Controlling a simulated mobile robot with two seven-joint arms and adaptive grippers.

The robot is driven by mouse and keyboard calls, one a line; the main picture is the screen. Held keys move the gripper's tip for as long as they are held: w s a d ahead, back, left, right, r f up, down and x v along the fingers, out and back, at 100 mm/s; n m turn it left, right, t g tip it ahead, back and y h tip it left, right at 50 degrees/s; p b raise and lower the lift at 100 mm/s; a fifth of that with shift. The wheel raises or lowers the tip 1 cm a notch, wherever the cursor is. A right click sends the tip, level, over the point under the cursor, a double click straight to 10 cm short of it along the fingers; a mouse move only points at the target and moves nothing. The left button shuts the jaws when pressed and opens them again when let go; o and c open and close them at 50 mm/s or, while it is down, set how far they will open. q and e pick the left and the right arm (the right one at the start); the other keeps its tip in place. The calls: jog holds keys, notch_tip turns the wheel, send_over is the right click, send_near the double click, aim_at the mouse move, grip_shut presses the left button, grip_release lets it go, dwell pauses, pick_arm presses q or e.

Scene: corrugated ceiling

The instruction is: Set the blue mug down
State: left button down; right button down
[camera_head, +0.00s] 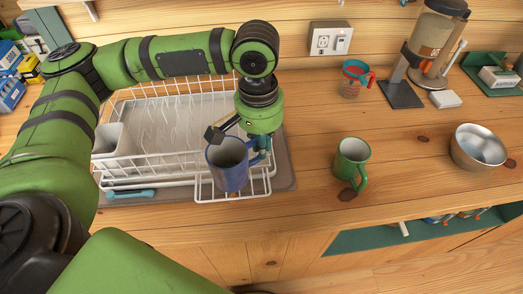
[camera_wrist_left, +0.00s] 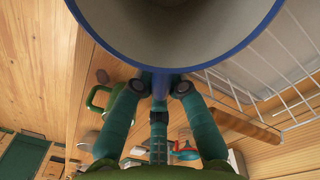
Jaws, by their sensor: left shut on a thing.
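The blue mug (camera_head: 230,174) is upright over the front right part of the white wire dish rack (camera_head: 205,191). I cannot tell whether its base touches the wires. My left gripper (camera_head: 258,150) is shut on the mug's handle, on the mug's right side. In the left wrist view the mug's blue rim and grey inside (camera_wrist_left: 175,55) fill the top, with the teal fingers of the gripper (camera_wrist_left: 160,92) at its handle. My right gripper does not show in either view.
A green mug (camera_head: 351,162) stands on the wooden counter right of the rack. A teal and red cup (camera_head: 354,78) stands at the back. The counter between the green mug and bowl is clear.

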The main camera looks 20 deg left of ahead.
pick_arm(q)
jog(key=shift+f+p, duration=0.35)
jog(key=shift+f, duration=1.55)
jog(key=shift+f, duration=0.1)
jog(key=shift+f, duration=0.3)
jog(key=c, duration=1.3)
grip_release()
jog(key=shift+f, duration=0.1)
jog(key=shift+o, duration=0.2)
jog(key=r+b, duration=0.1)
jog(key=r, duration=1.2)
jog(key=shift+a, duration=0.2)
